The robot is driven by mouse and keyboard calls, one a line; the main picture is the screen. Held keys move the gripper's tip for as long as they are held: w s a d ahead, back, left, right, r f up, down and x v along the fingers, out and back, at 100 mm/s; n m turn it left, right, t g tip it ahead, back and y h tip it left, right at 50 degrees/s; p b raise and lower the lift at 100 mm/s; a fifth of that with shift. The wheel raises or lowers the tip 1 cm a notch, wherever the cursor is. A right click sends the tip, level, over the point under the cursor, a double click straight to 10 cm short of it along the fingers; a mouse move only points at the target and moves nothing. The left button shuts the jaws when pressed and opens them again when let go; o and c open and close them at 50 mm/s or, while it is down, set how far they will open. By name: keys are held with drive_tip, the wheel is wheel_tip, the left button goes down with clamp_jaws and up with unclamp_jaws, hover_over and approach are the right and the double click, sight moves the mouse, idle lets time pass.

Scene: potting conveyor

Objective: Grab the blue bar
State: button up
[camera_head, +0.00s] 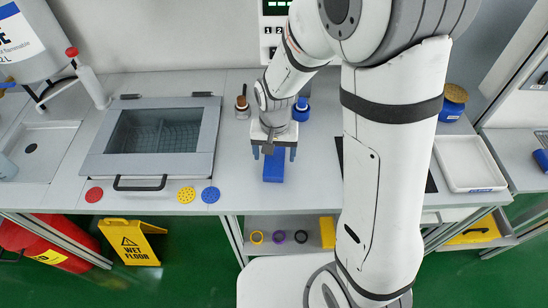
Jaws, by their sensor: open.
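The blue bar (273,167) stands or lies on the grey worktop near the middle of the view; its upper end is partly hidden behind my gripper. My gripper (274,153) is open and points down over the bar. One blue fingertip shows at the left of the bar and one at the right. No contact between the fingers and the bar can be made out, and the exact height of the gripper above the worktop is hard to tell.
A lidded basin (162,130) with a black handle is left of the bar. Red (94,195), yellow (186,195) and blue (210,195) discs lie along the front edge. Small bottles (242,105) stand behind. A white tray (470,165) is at right. Rings (279,237) lie on a lower shelf.

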drive_tip(key=shift+f, duration=0.45)
drive_tip(key=c, duration=1.1)
drive_tip(key=shift+c, duration=0.2)
